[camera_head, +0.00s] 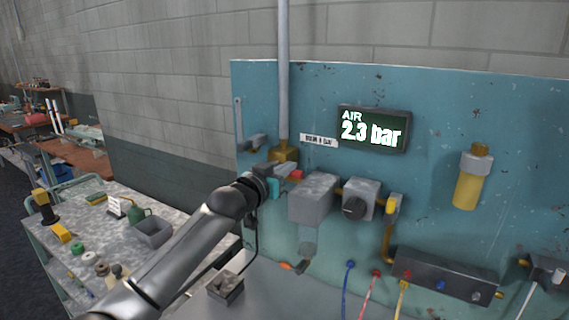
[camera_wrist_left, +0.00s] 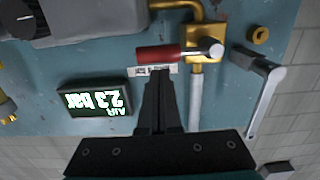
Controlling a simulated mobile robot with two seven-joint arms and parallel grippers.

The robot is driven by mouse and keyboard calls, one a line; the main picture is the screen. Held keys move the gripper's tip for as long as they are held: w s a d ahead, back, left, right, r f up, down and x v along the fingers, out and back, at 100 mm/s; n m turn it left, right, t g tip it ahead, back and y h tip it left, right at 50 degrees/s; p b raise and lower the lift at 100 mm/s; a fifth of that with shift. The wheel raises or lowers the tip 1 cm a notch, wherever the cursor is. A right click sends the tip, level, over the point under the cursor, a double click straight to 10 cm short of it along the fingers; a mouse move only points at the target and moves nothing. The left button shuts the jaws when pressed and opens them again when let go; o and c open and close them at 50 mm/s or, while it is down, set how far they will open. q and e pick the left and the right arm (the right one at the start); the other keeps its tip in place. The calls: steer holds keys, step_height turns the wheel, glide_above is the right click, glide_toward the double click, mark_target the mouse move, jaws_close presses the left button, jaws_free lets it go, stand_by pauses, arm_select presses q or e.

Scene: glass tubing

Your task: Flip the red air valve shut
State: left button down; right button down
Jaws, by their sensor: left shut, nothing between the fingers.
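The red air valve handle (camera_wrist_left: 158,54) is a short red lever on a brass valve body (camera_wrist_left: 203,42). In the left wrist view, which looks upside down, the lever lies roughly level, sideways to the grey pipe. In the head view its red end (camera_head: 296,175) shows just beside my left gripper (camera_head: 284,178), and the brass body (camera_head: 283,153) is partly hidden behind the arm. My left gripper (camera_wrist_left: 159,73) is shut and empty, its fingertips close to the lever. I cannot tell if they touch. The AIR display (camera_head: 373,129) reads 2.3 bar. My right gripper is not in view.
A teal panel (camera_head: 440,95) carries a grey box (camera_head: 314,197), a regulator with a black knob (camera_head: 354,207), a yellow cylinder (camera_head: 469,180) and a hose manifold (camera_head: 444,276). A grey lever (camera_wrist_left: 264,98) sits near the valve. A cluttered table (camera_head: 180,203) stands at left.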

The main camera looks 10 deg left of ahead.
arm_select(q)
steer(key=shift+f+m, duration=0.2)
steer(key=shift+m, duration=0.1)
stand_by(0.4)
steer(key=s+a+r+p, duration=0.1)
steer(key=s+r, duration=0.1)
steer(key=s, duration=0.3)
steer(key=s+a+r+p, duration=0.1)
steer(key=s+a+r, duration=0.1)
steer(key=s, duration=0.3)
steer(key=shift+a+r, duration=0.2)
steer(key=shift+a, duration=0.1)
stand_by(0.3)
steer(key=shift+s, duration=0.1)
